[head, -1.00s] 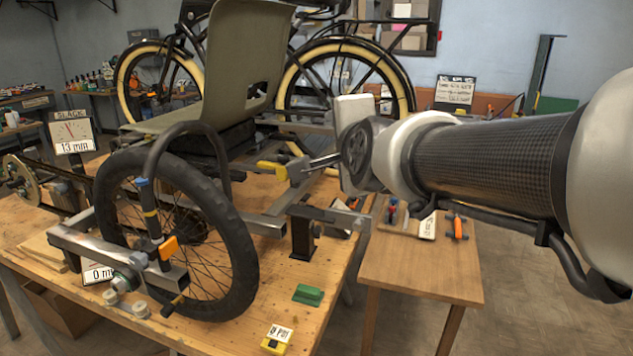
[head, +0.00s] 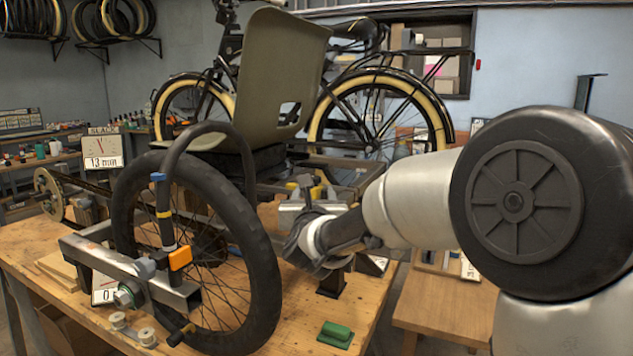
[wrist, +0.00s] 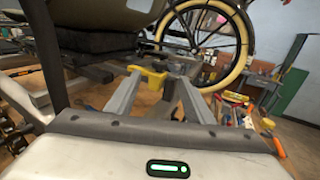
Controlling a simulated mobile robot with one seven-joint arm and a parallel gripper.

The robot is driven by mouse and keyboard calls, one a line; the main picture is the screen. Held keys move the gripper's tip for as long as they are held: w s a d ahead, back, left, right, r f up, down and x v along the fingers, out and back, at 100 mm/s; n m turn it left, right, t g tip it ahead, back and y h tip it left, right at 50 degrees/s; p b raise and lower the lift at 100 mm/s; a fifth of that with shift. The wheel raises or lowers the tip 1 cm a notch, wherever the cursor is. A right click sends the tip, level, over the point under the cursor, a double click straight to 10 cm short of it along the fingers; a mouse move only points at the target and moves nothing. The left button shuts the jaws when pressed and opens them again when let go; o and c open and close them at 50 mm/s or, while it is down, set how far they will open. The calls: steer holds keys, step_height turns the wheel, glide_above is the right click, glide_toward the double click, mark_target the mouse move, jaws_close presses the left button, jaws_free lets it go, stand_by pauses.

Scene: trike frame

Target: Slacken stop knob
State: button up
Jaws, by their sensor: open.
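My gripper (head: 307,186) is at the right of the front wheel (head: 262,265), by the frame behind it, with my forearm hiding part of the bench. In the wrist view its two grey fingers (wrist: 157,80) stand apart, with nothing held between them. A yellow piece (wrist: 148,78) shows at the fingertips; I cannot tell whether they touch it. I cannot tell which is the stop knob.
An orange block (head: 180,258) and a blue-topped post (head: 160,205) stand by the wheel. A slack gauge (head: 103,150) reads 13 mm. A green block (head: 336,334) lies on the wooden bench (head: 285,335). The front bench strip is mostly clear.

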mark_target(316, 181)
steer(key=w, duration=0.7)
steer(key=w+a, duration=0.1)
steer(key=w, duration=0.3)
steer(key=c, duration=1)
steer(key=shift+c, duration=0.2)
steer(key=shift+d+f+y+b, duration=0.1)
steer(key=shift+d+y+b, duration=0.05)
steer(key=shift+y+b, duration=0.2)
